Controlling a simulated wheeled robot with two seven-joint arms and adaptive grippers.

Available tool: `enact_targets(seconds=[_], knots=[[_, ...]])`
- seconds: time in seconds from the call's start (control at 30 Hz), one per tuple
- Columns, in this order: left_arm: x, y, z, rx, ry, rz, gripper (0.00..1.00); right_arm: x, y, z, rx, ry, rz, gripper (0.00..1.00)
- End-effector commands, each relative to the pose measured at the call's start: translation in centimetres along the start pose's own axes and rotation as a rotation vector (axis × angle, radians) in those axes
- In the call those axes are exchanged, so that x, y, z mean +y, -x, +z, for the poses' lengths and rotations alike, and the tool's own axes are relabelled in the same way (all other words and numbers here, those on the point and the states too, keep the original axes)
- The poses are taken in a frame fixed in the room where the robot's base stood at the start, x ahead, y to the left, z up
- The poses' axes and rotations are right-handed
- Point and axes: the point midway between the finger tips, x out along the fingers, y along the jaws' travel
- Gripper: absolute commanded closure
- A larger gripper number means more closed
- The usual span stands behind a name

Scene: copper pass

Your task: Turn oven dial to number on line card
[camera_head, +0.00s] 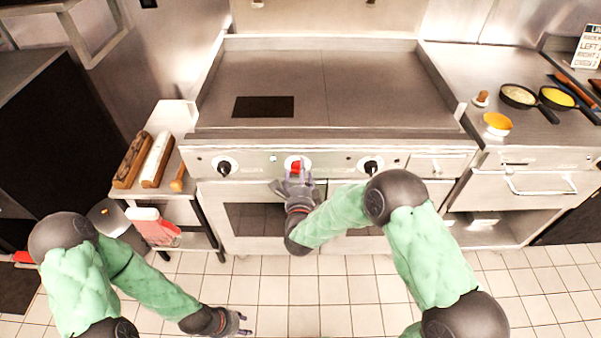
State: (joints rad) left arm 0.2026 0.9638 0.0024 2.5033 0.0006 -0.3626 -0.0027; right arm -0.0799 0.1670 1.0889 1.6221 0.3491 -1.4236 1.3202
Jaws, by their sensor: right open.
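The oven front has a panel with a red middle dial (295,164) on a white plate, a black left dial (225,167) and a black right dial (370,166). My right gripper (293,176) is open just in front of the red dial and partly covers it; I cannot tell whether it touches. The numbers around the dials are too small to read. The line card (587,46) stands at the far upper right, cut off by the picture edge; its text is only partly legible, with "LEFT" showing. My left gripper (243,324) is open and empty, low over the floor.
The flat griddle (350,100) lies above the panel. The tiled floor (330,290) in front is clear.

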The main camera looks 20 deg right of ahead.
Motion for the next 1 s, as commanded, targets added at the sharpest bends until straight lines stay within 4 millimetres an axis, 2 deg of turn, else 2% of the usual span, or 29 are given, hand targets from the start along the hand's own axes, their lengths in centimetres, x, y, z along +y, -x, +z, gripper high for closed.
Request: enact_targets(seconds=[0.17,0.63,0.8,1.0], knots=[[0.0,0.0,0.0,0.000,0.000,0.000,0.60,0.1,1.4,0.1,-0.002,0.000,0.003,0.33],[0.0,0.0,0.0,0.000,0.000,0.000,0.60,0.0,9.9,0.0,-0.002,0.000,0.000,0.33],[0.0,0.0,0.0,0.000,0.000,0.000,0.60,-0.1,11.5,-0.1,0.001,-0.001,-0.002,0.33],[0.0,0.0,0.0,0.000,0.000,0.000,0.60,-0.1,11.9,-0.1,0.004,-0.001,-0.002,0.33]])
